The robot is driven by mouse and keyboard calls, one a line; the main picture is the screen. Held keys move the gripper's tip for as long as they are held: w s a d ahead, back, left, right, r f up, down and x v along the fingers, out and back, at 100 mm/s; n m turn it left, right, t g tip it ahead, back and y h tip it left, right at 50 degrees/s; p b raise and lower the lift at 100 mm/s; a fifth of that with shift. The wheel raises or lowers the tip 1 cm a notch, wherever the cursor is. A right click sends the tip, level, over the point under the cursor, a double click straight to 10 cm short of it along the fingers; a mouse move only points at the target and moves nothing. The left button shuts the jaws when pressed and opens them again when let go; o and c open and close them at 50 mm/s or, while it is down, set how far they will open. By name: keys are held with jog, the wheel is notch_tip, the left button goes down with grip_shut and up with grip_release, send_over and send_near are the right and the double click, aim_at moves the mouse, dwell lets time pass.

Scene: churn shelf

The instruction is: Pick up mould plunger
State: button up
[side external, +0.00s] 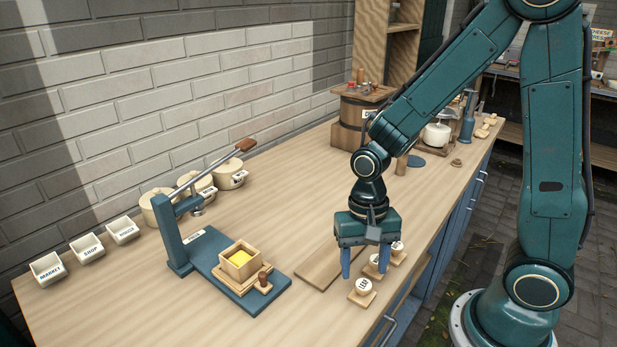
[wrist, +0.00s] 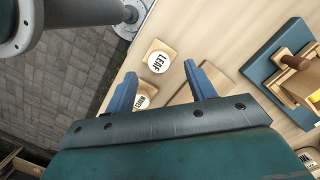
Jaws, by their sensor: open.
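The mould plunger appears to be the small brown-knobbed wooden piece (side external: 264,281) on the blue press base (side external: 215,258), at the front corner beside the square wooden mould (side external: 240,262). The mould holds a yellow block. In the wrist view the brown knob (wrist: 296,62) shows at the right edge, beside the partly cropped mould. My gripper (side external: 365,270) is open and empty, pointing down above the counter, to the right of the plunger and over the labelled stamps. In the wrist view its fingers (wrist: 160,72) stand apart, with nothing held between them.
White round stamps on wooden blocks, one reading LEAF (wrist: 158,62), lie under and beside my gripper. The press lever (side external: 215,172) rises behind the mould. White labelled trays (side external: 87,248) and several pots stand along the wall. A wooden board (side external: 325,268) lies between press and stamps.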

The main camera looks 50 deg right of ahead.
aim_at(364, 284)
jog(key=shift+s+a+f, duration=0.1)
jog(key=shift+s+f, duration=0.05)
jog(key=shift+f, duration=0.8)
jog(key=shift+s+f, duration=0.1)
jog(key=shift+f, duration=0.85)
jog(key=c, duration=1)
